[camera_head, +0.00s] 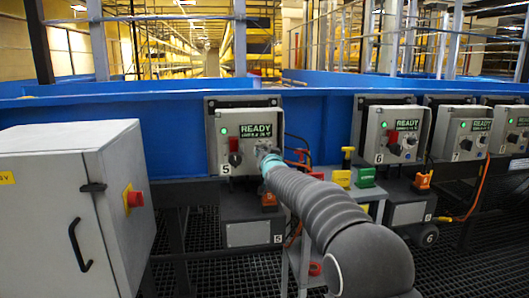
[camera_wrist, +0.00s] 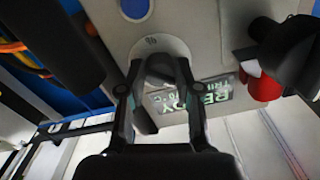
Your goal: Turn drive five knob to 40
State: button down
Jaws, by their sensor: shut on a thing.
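The drive five box (camera_head: 214,133) is a grey panel marked 5, with a lit green lamp and a READY display (camera_head: 256,130). My gripper (camera_head: 265,154) is at the right side of the panel, below the display, and covers most of the drive five knob there. A pale round plate (camera_wrist: 158,43) with a small icon lies behind the knob. The knob's pointer and setting cannot be read. The display (camera_wrist: 195,98) appears upside down there.
Drive boxes 6 (camera_head: 390,135) and 7 (camera_head: 463,135) stand to the right.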

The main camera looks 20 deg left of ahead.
jog(key=shift+n, duration=1.6)
jog(key=c, duration=0.8)
grip_release()
jog(key=v, duration=1.2)
jog(key=shift+s+f, duration=0.1)
